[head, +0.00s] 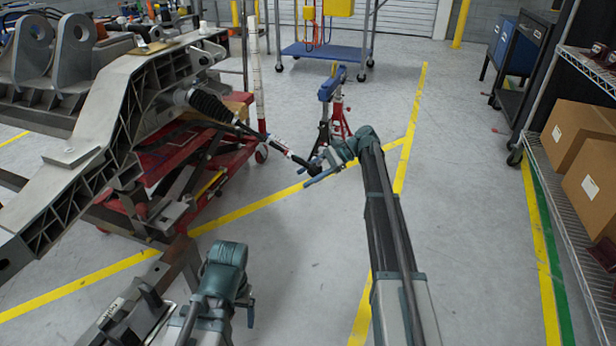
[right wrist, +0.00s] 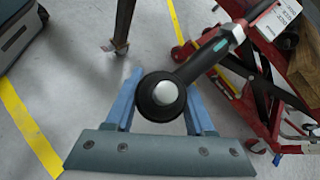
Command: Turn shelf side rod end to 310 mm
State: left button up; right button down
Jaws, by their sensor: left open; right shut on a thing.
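The rod end (head: 314,168) on the shelf side is a dark ball joint at the outer tip of a thin black rod. The rod (head: 262,138) runs out from a ribbed black boot (head: 210,104) on the grey chassis (head: 105,115). My right gripper (head: 318,172) is shut on the rod end. In the right wrist view the round black rod end (right wrist: 160,94) with its pale centre sits between the blue fingers (right wrist: 160,112). A red and white label shows along the rod. My left gripper (head: 247,304) is low in the head view, open and empty, apart from the rod.
A red lift cart (head: 180,160) stands under the chassis. A red stand with a blue top (head: 338,110) is beyond my right gripper. A shelf with cardboard boxes (head: 577,140) is at the right.

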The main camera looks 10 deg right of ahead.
jog(key=shift+s+f, duration=0.1)
jog(key=shift+s, duration=0.15)
jog(key=shift+c, duration=1.3)
grip_release()
jog(key=shift+w, duration=0.1)
jog(key=p+v, duration=0.7)
jog(key=v, duration=0.7)
